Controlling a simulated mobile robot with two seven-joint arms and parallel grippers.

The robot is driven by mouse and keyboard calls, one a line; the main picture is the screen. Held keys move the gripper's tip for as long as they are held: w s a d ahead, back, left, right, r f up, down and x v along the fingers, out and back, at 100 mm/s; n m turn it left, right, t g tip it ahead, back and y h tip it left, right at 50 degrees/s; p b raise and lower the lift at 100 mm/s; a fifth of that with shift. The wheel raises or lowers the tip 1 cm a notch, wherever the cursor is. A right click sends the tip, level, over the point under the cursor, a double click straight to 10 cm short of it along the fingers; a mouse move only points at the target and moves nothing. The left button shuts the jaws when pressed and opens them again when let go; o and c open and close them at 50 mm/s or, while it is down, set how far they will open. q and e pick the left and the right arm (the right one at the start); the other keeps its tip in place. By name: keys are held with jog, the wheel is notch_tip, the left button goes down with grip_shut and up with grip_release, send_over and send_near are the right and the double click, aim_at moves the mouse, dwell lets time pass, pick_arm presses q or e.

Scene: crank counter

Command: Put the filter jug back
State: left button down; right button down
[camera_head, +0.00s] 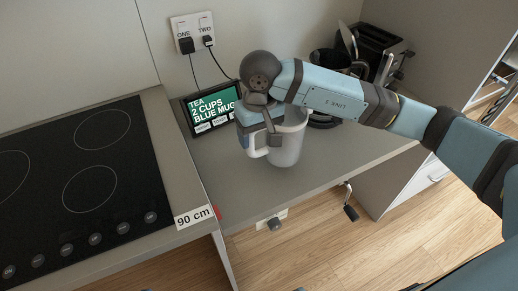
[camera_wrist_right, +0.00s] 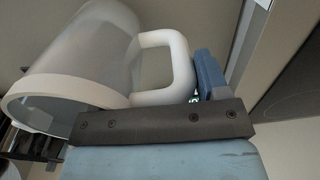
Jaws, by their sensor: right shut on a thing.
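The filter jug (camera_head: 291,143) is a whitish, partly see-through vessel with a white handle. It is upright over the lower worktop, in front of the screen; I cannot tell whether its base touches the worktop. My right gripper (camera_head: 257,133) comes down from above and is shut on the jug's handle, hiding part of it. In the right wrist view the jug (camera_wrist_right: 85,62) lies across the upper left, with its handle (camera_wrist_right: 168,68) at the gripper's blue finger pad (camera_wrist_right: 210,76). My left gripper is out of view.
A black hob (camera_head: 80,190) is on the left, by a "90 cm" label (camera_head: 193,217). A screen (camera_head: 213,108) reads "TEA 2 CUPS BLUE MUG". A dark kettle-like appliance (camera_head: 328,62) and a toaster (camera_head: 375,50) stand behind my arm. A crank (camera_head: 349,204) sticks out below the counter front.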

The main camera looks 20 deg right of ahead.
aim_at(259, 151)
notch_tip(259, 151, down, 6)
jog(key=shift+r, duration=0.1)
dwell(0.4)
jog(key=shift+f, duration=0.2)
jog(key=shift+c, duration=0.6)
grip_release()
